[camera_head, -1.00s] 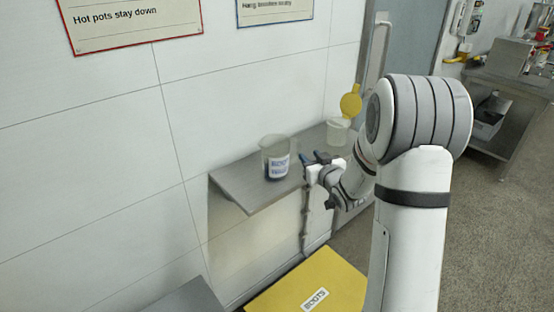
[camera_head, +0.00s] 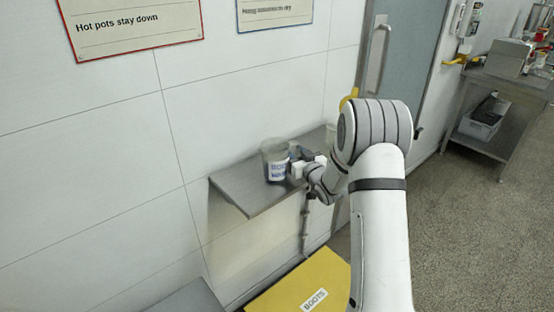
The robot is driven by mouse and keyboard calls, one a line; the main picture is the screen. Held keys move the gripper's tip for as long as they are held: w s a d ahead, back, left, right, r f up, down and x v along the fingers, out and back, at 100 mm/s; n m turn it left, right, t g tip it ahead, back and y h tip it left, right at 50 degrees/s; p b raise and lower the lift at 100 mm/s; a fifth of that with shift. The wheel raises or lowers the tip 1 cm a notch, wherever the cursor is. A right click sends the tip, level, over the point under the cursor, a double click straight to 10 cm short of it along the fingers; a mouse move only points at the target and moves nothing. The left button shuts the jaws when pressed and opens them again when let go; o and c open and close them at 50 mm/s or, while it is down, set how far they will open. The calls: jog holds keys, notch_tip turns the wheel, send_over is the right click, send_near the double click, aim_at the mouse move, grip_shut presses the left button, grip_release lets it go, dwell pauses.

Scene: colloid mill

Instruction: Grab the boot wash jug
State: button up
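The boot wash jug (camera_head: 275,164) is a clear, open-topped container with a white label and blue lettering. It stands upright on the grey metal wall shelf (camera_head: 237,184). My gripper (camera_head: 295,157) is at the jug's right side, very close to it or touching. The fingers are small and partly hidden against the jug and my wrist. I cannot tell whether they are open or closed on it.
A yellow box top marked BOOTS (camera_head: 280,290) is below the shelf. A steel table (camera_head: 510,88) stands at the far right. The floor on the right is clear.

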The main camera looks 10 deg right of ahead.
grip_shut()
dwell(0.3)
jog(key=shift+r, duration=0.1)
dwell(0.5)
